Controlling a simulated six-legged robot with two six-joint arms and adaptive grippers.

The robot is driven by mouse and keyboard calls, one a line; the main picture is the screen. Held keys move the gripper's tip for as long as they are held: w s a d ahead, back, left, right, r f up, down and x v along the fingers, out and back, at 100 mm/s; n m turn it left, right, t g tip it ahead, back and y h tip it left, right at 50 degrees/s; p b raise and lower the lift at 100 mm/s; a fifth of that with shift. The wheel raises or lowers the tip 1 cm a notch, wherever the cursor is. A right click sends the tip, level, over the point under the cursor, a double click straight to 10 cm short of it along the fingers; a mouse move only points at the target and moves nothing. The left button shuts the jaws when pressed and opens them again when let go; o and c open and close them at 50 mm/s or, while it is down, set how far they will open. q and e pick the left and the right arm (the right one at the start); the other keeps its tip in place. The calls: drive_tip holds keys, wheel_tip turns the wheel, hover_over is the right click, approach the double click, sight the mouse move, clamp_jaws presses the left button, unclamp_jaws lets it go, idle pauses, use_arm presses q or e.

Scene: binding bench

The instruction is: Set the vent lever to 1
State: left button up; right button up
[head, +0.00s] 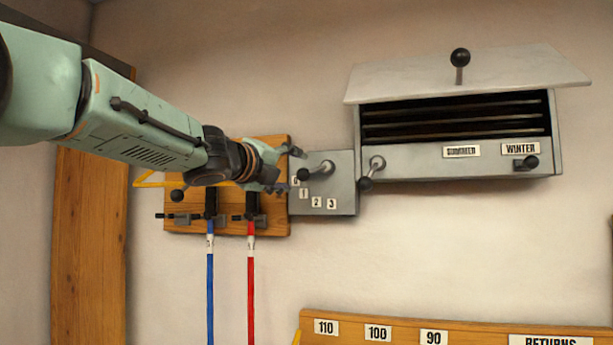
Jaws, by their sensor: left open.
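The vent lever (318,171) is on a grey plate (342,195) on the wall, marked 0, 1, 2 and 3. Its round pivot is at the upper middle of the plate. Its black knob points left, beside the 0 label, above the 1 label (304,193). My left gripper (289,170) reaches in from the left. Its fingers are open, one above and one below the knob's height, just left of the knob. I cannot tell whether they touch it. The 0 label is partly hidden by the gripper. My right gripper is not in view.
A grey vent box (456,161) with a raised flap, SUMMER and WINTER labels and black-knobbed levers is to the right. A wooden board (270,222) with blue and red hoses is behind my left gripper. A wooden rack (470,340) is below.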

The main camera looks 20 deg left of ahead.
sight(302, 171)
use_arm(q)
drive_tip(key=shift+a, duration=0.25)
drive_tip(key=shift+r+p, duration=0.15)
drive_tip(key=shift+p, duration=0.15)
drive_tip(key=shift+w+r, duration=0.1)
drive_tip(key=shift+w, duration=0.2)
drive_tip(key=p+x, duration=0.1)
drive_tip(key=x, duration=0.2)
drive_tip(key=p+x, duration=0.2)
drive_tip(key=x, duration=0.1)
drive_tip(key=shift+w+d+f, duration=0.2)
drive_tip(key=shift+w+f, duration=0.05)
drive_tip(key=shift+w, duration=0.1)
drive_tip(key=shift+s+a+r, duration=0.2)
drive_tip(key=shift+s, duration=0.35)
drive_tip(key=shift+w+d, duration=0.15)
drive_tip(key=shift+d, duration=0.05)
drive_tip(key=shift+c, duration=1)
drive_tip(key=shift+w+f, duration=0.25)
drive_tip(key=shift+w, duration=0.2)
drive_tip(key=shift+c, duration=1.4)
drive_tip(key=shift+s+a+m, duration=0.1)
drive_tip(key=shift+a+m, duration=0.05)
drive_tip(key=shift+m, duration=0.15)
drive_tip(key=c, duration=0.8)
